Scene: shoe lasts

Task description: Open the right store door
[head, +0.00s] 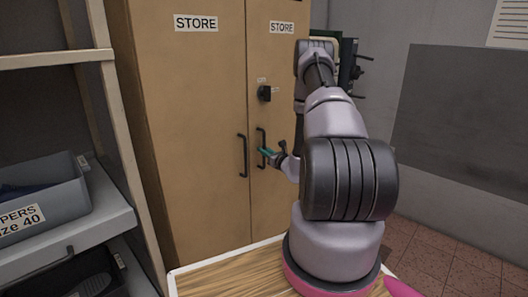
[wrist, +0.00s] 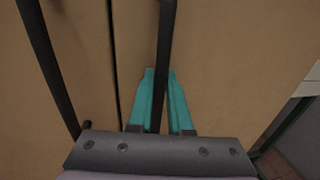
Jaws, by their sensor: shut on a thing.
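The store cabinet has a left door (head: 190,120) and a right door (head: 283,195), each labelled STORE. The right door's dark bar handle (head: 259,138) stands upright near the seam; it also shows in the wrist view (wrist: 166,45). My gripper (head: 266,152) has teal fingers, one on each side of this handle. In the wrist view my gripper (wrist: 160,95) is shut on the bar. The left door's handle (head: 242,155) is just to the left, and in the wrist view it runs down the left side (wrist: 50,65). The doors look closed, with a narrow dark seam between them. My arm hides part of the right door.
A dark lock or knob (head: 264,93) sits on the right door above the handle. A shelf rack with a grey bin (head: 50,212) stands at the left. A wooden top (head: 225,278) lies below my arm. Tiled floor (head: 440,255) shows free at the right.

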